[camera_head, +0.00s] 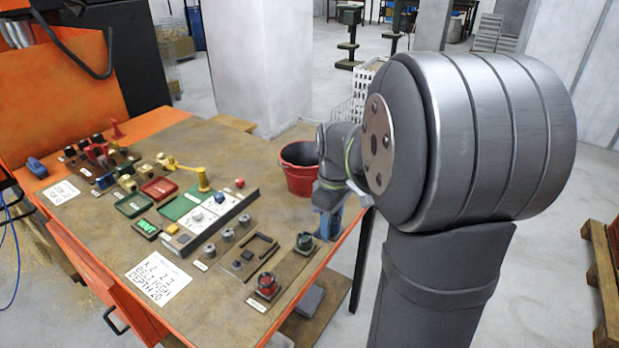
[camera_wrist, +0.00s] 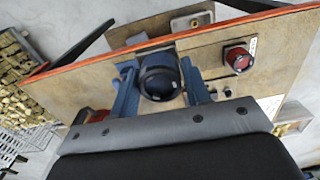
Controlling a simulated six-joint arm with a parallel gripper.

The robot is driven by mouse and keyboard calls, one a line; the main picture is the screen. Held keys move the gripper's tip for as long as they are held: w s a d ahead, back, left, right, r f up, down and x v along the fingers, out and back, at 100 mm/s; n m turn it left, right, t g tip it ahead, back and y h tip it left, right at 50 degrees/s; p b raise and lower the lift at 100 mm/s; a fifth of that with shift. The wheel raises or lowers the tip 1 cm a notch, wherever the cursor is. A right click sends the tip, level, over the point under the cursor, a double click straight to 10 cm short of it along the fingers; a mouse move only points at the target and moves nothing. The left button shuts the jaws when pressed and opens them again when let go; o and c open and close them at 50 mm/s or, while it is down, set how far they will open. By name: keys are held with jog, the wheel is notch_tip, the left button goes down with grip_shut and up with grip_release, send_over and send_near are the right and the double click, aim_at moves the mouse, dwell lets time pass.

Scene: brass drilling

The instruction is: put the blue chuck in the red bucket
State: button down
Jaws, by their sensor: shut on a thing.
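My gripper (camera_wrist: 157,88) is shut on the blue chuck (camera_wrist: 160,82), a dark bluish round piece with its ring-shaped end facing the wrist camera. The blue fingers stand on either side of it. In the head view my gripper (camera_head: 329,224) is near the right edge of the table; the chuck cannot be told apart from the blue fingers there. The red bucket (camera_head: 300,178) stands on the table just behind and left of my gripper, its open top facing up and its right side partly hidden by my arm. A red bit at the lower left of the wrist view may be the bucket.
The red chuck also shows in the wrist view (camera_wrist: 238,60). Trays, blocks and a yellow-handled tool (camera_head: 190,173) crowd the middle of the table.

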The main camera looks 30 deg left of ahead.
jog(key=w+a+r, duration=0.3)
jog(key=w+a, duration=1.6)
jog(key=w, duration=0.3)
jog(key=w+a+f, duration=0.1)
jog(key=f, duration=0.4)
jog(key=w+a+f, duration=0.1)
jog(key=a+f, duration=0.1)
jog(key=f, duration=0.2)
jog(key=w+a+f, duration=0.1)
jog(key=a+f, duration=0.1)
jog(key=f, duration=0.3)
jog(key=shift+w+f, duration=0.1)
jog(key=shift+f, duration=0.25)
jog(key=shift+f, duration=0.1)
jog(key=c, duration=0.8)
grip_release()
jog(key=shift+d+f, duration=0.1)
jog(key=shift+o, duration=0.2)
